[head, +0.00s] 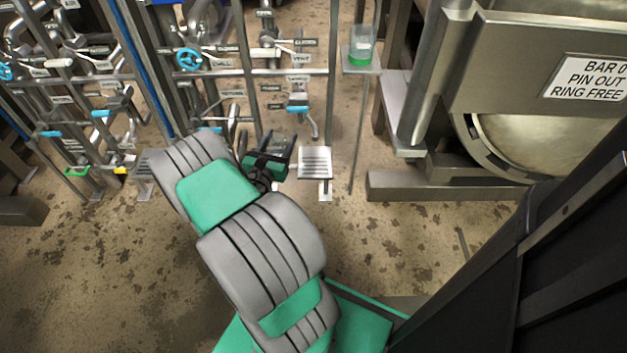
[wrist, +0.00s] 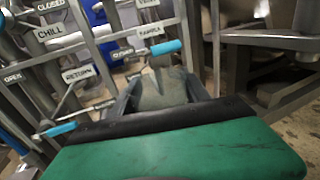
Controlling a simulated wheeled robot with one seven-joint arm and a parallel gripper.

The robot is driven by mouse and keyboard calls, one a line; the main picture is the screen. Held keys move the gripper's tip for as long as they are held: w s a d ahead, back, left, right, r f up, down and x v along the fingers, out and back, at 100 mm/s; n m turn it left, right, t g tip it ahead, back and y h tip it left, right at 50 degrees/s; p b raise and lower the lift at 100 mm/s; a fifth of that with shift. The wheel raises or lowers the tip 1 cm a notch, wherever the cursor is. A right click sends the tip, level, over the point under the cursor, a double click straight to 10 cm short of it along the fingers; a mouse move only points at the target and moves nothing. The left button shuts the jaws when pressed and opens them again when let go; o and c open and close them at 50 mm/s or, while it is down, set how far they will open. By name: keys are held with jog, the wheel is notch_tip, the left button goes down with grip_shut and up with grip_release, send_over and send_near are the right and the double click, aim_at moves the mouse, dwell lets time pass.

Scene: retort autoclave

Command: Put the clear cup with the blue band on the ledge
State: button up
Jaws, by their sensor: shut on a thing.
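My gripper (head: 277,149) is low in front of the pipe rack in the head view, left of a small slotted grey ledge (head: 314,161). In the wrist view my gripper (wrist: 160,82) is shut on a dull grey, see-through-looking thing (wrist: 163,92), probably the clear cup. Its lower part is hidden by my green wrist body, and no blue band shows on it. A different clear cup with a green band (head: 361,47) stands upright on a small raised plate (head: 363,69) at the upper right.
The pipe rack (head: 253,73) with blue-handled valves and labels stands behind my gripper. A blue lever (wrist: 160,48) under the sample label is just beyond it. The steel autoclave (head: 530,60) stands at the right. Bare floor (head: 420,245) lies in front of it.

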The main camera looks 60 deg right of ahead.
jog(key=s+d+f+m+g+b, duration=0.1)
jog(key=s+d+f+g, duration=0.1)
jog(key=s+f, duration=0.2)
jog(key=b, duration=0.6)
send_over(318, 160)
notch_tip(318, 160, down, 13)
jog(key=shift+d+r, duration=0.1)
jog(key=shift+d, duration=0.05)
jog(key=shift+r+p, duration=0.2)
jog(key=shift+p, duration=0.15)
jog(key=shift+f, duration=0.2)
jog(key=o, duration=1.4)
jog(key=shift+c, duration=0.2)
